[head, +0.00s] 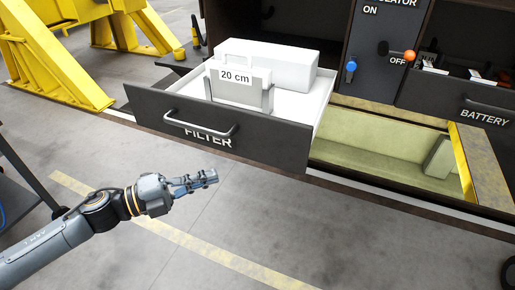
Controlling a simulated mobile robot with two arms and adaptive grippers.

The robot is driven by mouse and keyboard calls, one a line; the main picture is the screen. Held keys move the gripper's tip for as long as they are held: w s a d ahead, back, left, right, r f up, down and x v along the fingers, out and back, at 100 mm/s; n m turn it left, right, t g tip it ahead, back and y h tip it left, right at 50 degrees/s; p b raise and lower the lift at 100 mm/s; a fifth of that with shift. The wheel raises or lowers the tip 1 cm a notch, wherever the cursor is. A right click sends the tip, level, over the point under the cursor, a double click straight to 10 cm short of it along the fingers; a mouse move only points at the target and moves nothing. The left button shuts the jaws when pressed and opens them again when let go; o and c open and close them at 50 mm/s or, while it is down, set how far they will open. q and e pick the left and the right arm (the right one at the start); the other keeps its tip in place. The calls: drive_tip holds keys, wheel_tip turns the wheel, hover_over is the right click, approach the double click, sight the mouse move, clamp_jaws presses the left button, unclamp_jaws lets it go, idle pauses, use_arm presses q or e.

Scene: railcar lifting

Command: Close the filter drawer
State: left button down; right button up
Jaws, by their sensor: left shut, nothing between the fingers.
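The filter drawer (275,141) is pulled out of the dark cabinet in the head view. Its dark front carries the label FILTER and a silver bar handle (199,127). Inside its white tray are a grey filter with a "20 cm" label (236,75) and a white box (281,62). My left gripper (213,177) is shut and empty. It is in front of and below the drawer front, apart from it in the picture. My right gripper is not in view.
An open recess (385,150) with a yellow edge lies right of the drawer. The battery drawer (463,97) and a switch panel (378,45) are at the right. A yellow steel stand (60,60) is at the left. Floor in front is mostly clear.

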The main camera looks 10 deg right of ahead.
use_arm(q)
drive_tip(key=s, duration=0.1)
drive_tip(key=p, duration=0.4)
approach(273, 151)
drive_tip(key=s+d, duration=0.2)
drive_tip(key=d, duration=0.2)
drive_tip(key=shift+w+d+m+g+p, duration=0.25)
drive_tip(key=shift+w+d, duration=0.2)
drive_tip(key=shift+w, duration=0.4)
drive_tip(key=shift+w+d+m+g+p, duration=0.15)
drive_tip(key=shift+w+d+p, duration=0.15)
drive_tip(key=shift+w+d, duration=0.35)
drive_tip(key=shift+w+a, duration=0.15)
drive_tip(key=shift+w, duration=0.1)
